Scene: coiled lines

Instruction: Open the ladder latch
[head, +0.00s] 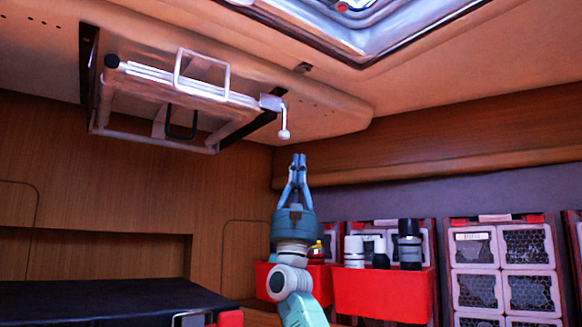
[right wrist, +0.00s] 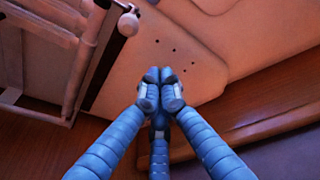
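The folded ladder (head: 180,92) is stowed flat against the ceiling panel at upper left in the head view. Its latch (head: 284,118) is a pale lever with a round knob, hanging down at the ladder's right end. In the right wrist view the latch knob (right wrist: 128,24) shows at the top, left of the fingers, beside the ladder frame (right wrist: 75,65). My right gripper (head: 298,158) points up, just below and right of the knob in the head view. Its fingertips (right wrist: 160,75) meet with nothing between them, apart from the latch. My left gripper is not in view.
Red bins (head: 384,295) holding bottles and jars stand along the right wall, with mesh-front boxes (head: 503,268) beside them. A dark flat surface (head: 100,300) is at lower left. A ceiling hatch (head: 350,20) is above. Space around my right gripper looks clear.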

